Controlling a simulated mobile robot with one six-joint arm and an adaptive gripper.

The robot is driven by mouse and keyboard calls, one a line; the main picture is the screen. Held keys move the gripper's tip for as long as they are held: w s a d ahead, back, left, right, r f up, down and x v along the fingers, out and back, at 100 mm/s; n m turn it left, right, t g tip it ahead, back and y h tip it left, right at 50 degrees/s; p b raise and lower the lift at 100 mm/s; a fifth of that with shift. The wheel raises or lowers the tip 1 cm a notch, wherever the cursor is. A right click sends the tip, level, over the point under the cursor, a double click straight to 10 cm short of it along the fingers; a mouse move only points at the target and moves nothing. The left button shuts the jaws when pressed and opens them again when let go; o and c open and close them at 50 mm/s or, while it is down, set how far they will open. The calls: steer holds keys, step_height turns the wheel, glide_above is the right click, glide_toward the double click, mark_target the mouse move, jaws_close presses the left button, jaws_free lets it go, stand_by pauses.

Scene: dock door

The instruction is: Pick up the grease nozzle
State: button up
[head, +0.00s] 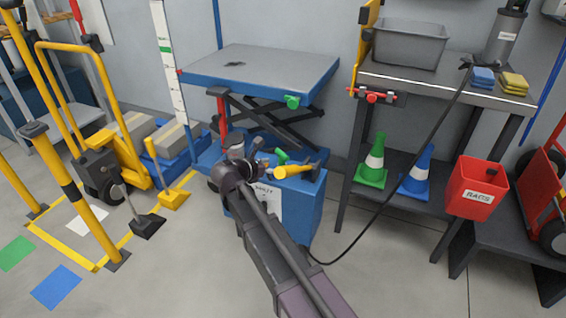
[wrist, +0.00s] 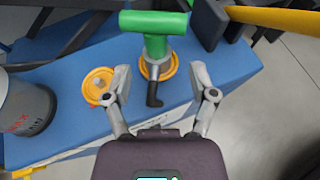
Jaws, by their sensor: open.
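A green T-shaped piece with a black bent tip (wrist: 154,92) is in the middle of the wrist view; I take it to be the grease nozzle, though no label shows. Its green bar (wrist: 153,22) lies crosswise at the far end. It is over a yellow ring (wrist: 170,68) on the blue cabinet top. In the head view its green part (head: 281,156) shows just beyond my gripper (head: 254,156). In the wrist view my gripper (wrist: 160,75) is open, with one finger on each side of the piece and gaps on both sides. Nothing is held.
A second yellow ring (wrist: 98,86) and a grey cylinder marked MAX and MIN (wrist: 27,107) are left on the cabinet (wrist: 235,65). A yellow bar (wrist: 275,17) with a dark block crosses top right. A black hose (head: 385,203) runs from the bench to the floor.

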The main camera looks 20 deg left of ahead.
mark_target(279, 163)
steer(key=shift+w+f, duration=0.1)
steer(key=shift+w, duration=0.05)
steer(key=shift+b+x, duration=0.9)
steer(key=shift+x, duration=1.55)
steer(key=shift+w, duration=0.1)
jaws_close()
